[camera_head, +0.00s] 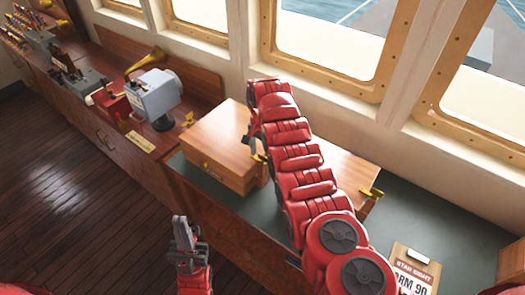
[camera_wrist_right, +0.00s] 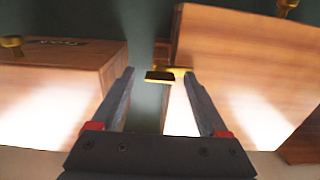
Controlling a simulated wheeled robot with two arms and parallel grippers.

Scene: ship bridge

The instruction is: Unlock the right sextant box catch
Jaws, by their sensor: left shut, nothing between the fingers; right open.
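In the right wrist view, a brass catch (camera_wrist_right: 165,75) sits at the near corner of a wooden box (camera_wrist_right: 245,70). My right gripper (camera_wrist_right: 160,73) is open, its fingertips on either side of that catch; contact cannot be told. In the head view, my left gripper (camera_head: 182,222) is shut and empty, low in front of the counter.
Another wooden box (camera_head: 215,145) stands left of my right arm, with a narrow gap between the boxes. A clipboard (camera_head: 412,268) lies at the right. A grey device (camera_head: 155,95) and brass horn (camera_head: 147,62) stand at the left. Windows line the back.

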